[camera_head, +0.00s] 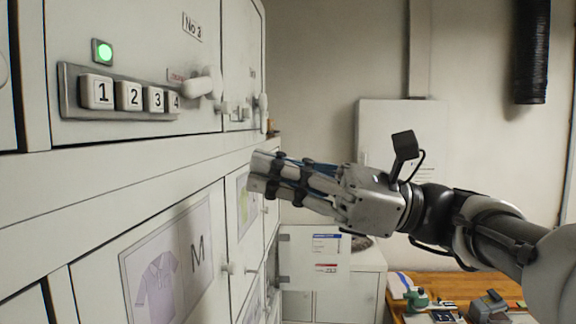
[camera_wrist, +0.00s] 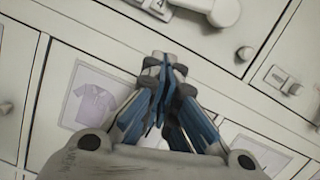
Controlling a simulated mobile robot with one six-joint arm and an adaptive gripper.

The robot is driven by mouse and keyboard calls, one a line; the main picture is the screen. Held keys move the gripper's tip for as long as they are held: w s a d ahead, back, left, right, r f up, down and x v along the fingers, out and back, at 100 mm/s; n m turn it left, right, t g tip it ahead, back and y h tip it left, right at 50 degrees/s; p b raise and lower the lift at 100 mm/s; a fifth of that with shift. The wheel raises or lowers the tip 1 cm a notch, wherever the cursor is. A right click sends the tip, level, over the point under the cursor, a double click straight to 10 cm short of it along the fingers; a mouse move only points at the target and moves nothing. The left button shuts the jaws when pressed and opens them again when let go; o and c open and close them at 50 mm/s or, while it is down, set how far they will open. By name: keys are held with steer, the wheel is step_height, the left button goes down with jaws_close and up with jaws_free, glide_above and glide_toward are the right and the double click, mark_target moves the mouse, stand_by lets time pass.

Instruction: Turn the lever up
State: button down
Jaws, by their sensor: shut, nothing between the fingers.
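The white lever (camera_head: 203,84) is on the upper cabinet front, just right of the numbered buttons, beside a small red-lettered label. In the wrist view the lever (camera_wrist: 222,12) is at the top edge, partly cut off, with its rounded end to the right. My gripper (camera_head: 262,173) is shut and empty. In the head view its fingertips are below and right of the lever, near the cabinet front and apart from the lever. In the wrist view my gripper (camera_wrist: 165,68) points at the panel below the lever.
A button strip (camera_head: 120,94) numbered 1 to 4 sits under a lit green lamp (camera_head: 103,51). A lower door bears a shirt picture marked M (camera_head: 165,262). Small round knobs (camera_wrist: 245,53) stick out from the doors. A wooden table (camera_head: 465,285) with small items stands at lower right.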

mark_target(176, 120)
steer(key=p+x, duration=0.1)
steer(key=x, duration=0.6)
steer(key=shift+s+a+r, duration=0.15)
steer(key=shift+a+r, duration=0.05)
steer(key=r, duration=0.2)
steer(key=shift+s+d+r+p, duration=0.1)
steer(key=shift+s+r+p, duration=0.15)
steer(key=shift+p, duration=0.1)
steer(key=shift+s+d+r, duration=0.15)
steer(key=shift+s+r, duration=0.05)
steer(key=shift+r, duration=0.25)
steer(key=shift+w, duration=0.1)
